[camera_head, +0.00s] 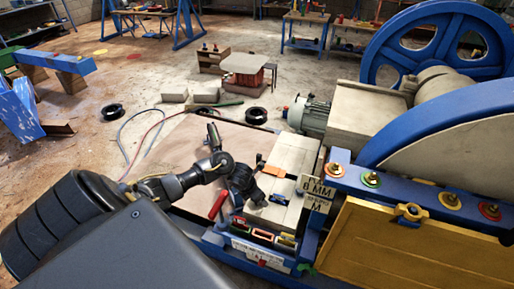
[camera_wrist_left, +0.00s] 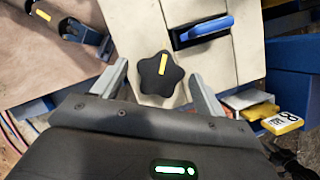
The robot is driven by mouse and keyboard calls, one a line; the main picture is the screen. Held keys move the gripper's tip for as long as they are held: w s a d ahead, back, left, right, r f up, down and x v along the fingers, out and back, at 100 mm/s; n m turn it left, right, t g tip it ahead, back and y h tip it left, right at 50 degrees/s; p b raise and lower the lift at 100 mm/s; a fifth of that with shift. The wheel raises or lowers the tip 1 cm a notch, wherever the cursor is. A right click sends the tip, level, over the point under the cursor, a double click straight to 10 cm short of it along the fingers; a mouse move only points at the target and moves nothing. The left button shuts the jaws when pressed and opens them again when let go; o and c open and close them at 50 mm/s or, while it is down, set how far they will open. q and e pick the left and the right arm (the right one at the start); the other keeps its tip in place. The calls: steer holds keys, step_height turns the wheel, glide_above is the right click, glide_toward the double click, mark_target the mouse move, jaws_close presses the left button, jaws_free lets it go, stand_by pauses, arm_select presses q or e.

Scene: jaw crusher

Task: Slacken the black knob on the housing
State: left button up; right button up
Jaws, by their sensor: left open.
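The black knob (camera_wrist_left: 152,80) is star-shaped with a yellow stripe and sits on the beige housing (camera_wrist_left: 225,66) in the left wrist view. My left gripper (camera_wrist_left: 159,71) is open, with one finger on each side of the knob. Gaps show between the fingers and the knob. In the head view my left gripper (camera_head: 250,193) is low over the housing (camera_head: 291,155) and hides the knob. My right gripper is not in view.
A blue handle (camera_wrist_left: 208,27) on a black base is beside the knob. A red-handled lever (camera_head: 218,203) stands left of the gripper in the head view. Number plates (camera_head: 318,188), a yellow panel (camera_head: 375,245) and large blue wheels (camera_head: 440,40) are to the right.

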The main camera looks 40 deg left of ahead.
arm_select(q)
steer(key=c, duration=0.9)
steer(key=shift+c, duration=0.4)
